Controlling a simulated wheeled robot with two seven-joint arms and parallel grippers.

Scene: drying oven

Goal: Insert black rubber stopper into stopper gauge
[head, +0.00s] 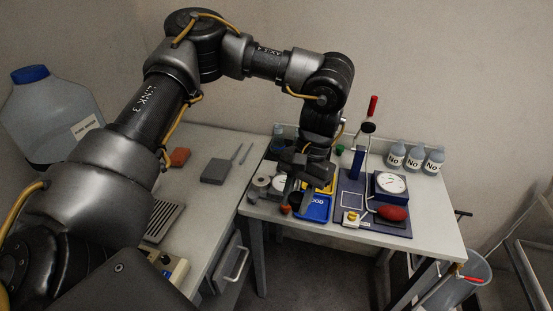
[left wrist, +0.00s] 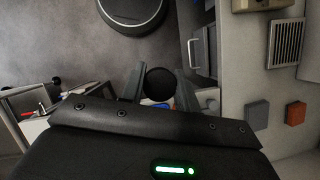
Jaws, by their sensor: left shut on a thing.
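My left gripper (head: 297,184) hangs over the left part of the small table at the back in the head view. In the left wrist view its two fingers (left wrist: 159,88) are closed on a round black thing, which looks like the black rubber stopper (left wrist: 158,82). The stopper is hard to make out in the head view, against the dark gripper. A blue board with a white dial (head: 391,183) and a blue post (head: 357,163) stands right of the gripper. I cannot tell for sure which part is the stopper gauge. My right gripper is not in view.
A blue tray (head: 313,208) with white lettering and a yellow tray (head: 331,183) lie by the gripper. A red oval thing (head: 392,213) lies at the board's front. Several bottles (head: 415,158) stand at the back right. A grey block (head: 214,171) is on the left bench.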

